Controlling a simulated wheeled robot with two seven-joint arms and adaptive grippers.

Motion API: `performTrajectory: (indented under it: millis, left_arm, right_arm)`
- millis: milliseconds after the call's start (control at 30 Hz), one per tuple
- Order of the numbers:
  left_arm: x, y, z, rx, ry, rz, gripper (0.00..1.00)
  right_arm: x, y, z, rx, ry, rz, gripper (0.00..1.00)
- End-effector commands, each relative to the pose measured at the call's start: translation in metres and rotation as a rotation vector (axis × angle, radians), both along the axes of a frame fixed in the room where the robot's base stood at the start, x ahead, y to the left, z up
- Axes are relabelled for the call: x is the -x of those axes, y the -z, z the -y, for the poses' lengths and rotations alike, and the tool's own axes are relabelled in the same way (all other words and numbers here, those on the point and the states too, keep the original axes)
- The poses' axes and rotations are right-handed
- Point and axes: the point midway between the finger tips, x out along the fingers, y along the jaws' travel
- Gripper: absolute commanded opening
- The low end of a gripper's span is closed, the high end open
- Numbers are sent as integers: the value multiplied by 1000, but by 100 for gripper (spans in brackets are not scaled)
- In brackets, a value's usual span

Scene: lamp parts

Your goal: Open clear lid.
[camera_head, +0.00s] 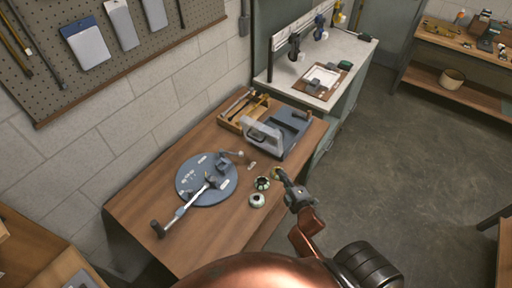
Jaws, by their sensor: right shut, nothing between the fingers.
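A clear, greyish see-through lid (262,139) is on the near-left side of a blue-grey box (291,143) towards the back right of the wooden workbench. It looks tilted up from the box; whether it is fully open I cannot tell at this size. My right gripper (279,175) is shut and empty over the bench's right edge, nearer than the box and apart from the lid. My left gripper is out of view.
A round blue plate with a lamp arm (207,185) lies left on the bench (150,205). Two small round parts (257,200) sit left of my right gripper. A wooden tool tray (243,108) stands beside the box. A pegboard wall bounds the far left.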

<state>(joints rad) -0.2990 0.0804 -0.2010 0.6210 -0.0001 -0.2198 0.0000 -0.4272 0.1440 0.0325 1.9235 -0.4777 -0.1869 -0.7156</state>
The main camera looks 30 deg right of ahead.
Motion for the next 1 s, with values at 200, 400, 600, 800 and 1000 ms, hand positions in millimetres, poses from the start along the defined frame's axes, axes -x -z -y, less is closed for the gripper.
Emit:
performTrajectory:
  millis: [200,400,600,800,1000]
  left_arm:
    - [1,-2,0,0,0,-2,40]
    - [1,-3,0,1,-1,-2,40]
    - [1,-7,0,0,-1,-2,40]
    - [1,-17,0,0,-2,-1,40]
    - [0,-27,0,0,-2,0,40]
  right_arm:
    - [-21,-42,-32,383,-229,168,0]
    - [-22,-59,-62,599,-365,272,0]
    - [-33,-64,-70,639,-392,295,0]
    - [-68,-70,-76,636,-390,295,0]
    - [-109,-74,-82,634,-390,295,0]
